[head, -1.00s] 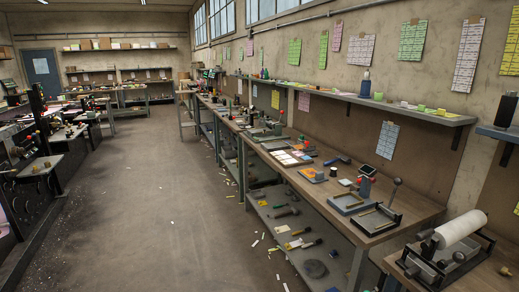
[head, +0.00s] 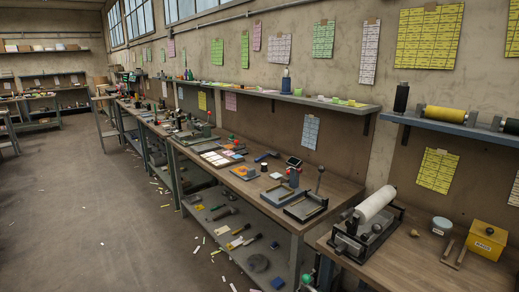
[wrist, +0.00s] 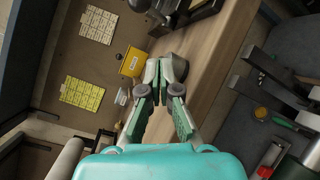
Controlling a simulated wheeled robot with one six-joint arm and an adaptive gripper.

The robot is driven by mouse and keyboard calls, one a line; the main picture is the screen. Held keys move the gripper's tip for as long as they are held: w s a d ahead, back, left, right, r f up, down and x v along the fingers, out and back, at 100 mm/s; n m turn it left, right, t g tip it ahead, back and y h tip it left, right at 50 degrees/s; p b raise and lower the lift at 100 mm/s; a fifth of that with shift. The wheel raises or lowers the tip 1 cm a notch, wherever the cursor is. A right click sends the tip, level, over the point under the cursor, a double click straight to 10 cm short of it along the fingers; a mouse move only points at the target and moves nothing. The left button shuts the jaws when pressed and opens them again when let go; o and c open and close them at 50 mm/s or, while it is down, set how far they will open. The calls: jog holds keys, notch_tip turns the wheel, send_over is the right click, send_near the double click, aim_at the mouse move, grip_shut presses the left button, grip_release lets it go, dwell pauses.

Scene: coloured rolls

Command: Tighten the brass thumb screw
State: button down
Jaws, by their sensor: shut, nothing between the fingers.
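I cannot make out the brass thumb screw for certain in either view. A dark roll stand (head: 352,240) with a white roll (head: 375,204) stands on the near wooden bench in the head view. A small brass-coloured piece (head: 415,233) lies on the bench to its right, too small to identify. My gripper (wrist: 166,68) shows in the wrist view, shut and empty, with the wooden bench top behind it. It is not in the head view.
A yellow box (head: 487,240), a round tub (head: 441,226) and wooden sticks (head: 454,252) are on the near bench. A shelf (head: 455,130) above carries a yellow roll (head: 450,115). The floor (head: 100,220) at left is open, with paper scraps.

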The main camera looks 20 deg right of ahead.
jog(key=a, duration=0.5)
jog(key=shift+w+a, duration=0.3)
jog(key=shift+w, duration=0.05)
jog(key=s+d+f, duration=0.1)
jog(key=d+f, duration=0.1)
jog(key=d, duration=0.4)
jog(key=shift+s, duration=0.15)
dwell(0.5)
dwell(0.6)
